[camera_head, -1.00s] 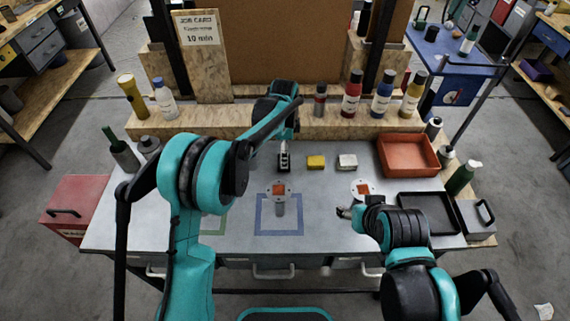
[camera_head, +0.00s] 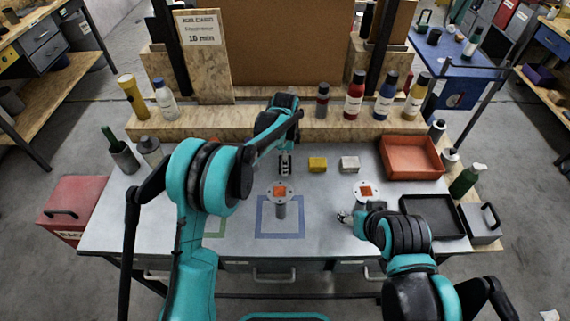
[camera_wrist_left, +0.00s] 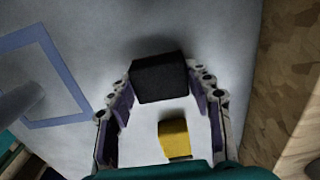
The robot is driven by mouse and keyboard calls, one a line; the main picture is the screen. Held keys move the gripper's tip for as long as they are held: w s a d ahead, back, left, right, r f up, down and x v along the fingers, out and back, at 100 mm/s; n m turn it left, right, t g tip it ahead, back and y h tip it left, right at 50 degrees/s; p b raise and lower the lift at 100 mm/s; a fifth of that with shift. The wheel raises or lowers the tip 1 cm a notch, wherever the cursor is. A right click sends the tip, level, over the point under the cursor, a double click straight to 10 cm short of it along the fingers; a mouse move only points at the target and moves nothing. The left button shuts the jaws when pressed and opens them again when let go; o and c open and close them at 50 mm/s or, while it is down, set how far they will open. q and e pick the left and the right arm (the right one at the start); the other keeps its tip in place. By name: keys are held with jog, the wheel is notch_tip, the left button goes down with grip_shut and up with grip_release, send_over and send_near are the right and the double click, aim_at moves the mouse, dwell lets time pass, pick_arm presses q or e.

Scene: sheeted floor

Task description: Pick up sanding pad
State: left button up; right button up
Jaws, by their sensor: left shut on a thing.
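My left gripper (camera_head: 285,166) is at the back middle of the grey workbench, left of the yellow block. In the left wrist view its two fingers (camera_wrist_left: 162,92) stand either side of a black block (camera_wrist_left: 158,78), and it is shut on that block. In the head view the gripper mostly hides the black block. A yellow block (camera_head: 317,164) and a white block (camera_head: 349,163) lie to its right. The yellow block also shows in the left wrist view (camera_wrist_left: 173,138). My right gripper (camera_head: 345,217) is over the right part of the bench; its finger opening is too small to judge.
Two round-topped stands with orange squares, one left (camera_head: 281,192) and one right (camera_head: 366,191), stand nearer me. A blue taped square (camera_head: 262,226) surrounds the left one's foot. An orange tray (camera_head: 412,158) and black tray (camera_head: 433,216) are at right. Bottles line the wooden ledge (camera_head: 260,119) behind.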

pick_arm(q)
jog(key=shift+r+p, duration=0.3)
jog(key=shift+r, duration=0.25)
jog(key=r, duration=0.1)
jog(key=r+p, duration=0.1)
jog(key=d+r, duration=0.1)
jog(key=r, duration=0.1)
jog(key=shift+s+p, duration=0.3)
jog(key=s+d+r, duration=0.1)
jog(key=d+r, duration=0.1)
jog(key=d, duration=0.1)
jog(key=s+d+r+p, duration=0.1)
jog(key=s+d+r, duration=0.1)
jog(key=d, duration=0.1)
jog(key=s+d+r+p, duration=0.1)
jog(key=s+d+r, duration=0.1)
jog(key=d, duration=0.1)
jog(key=shift+s, duration=0.2)
jog(key=shift+f, duration=0.1)
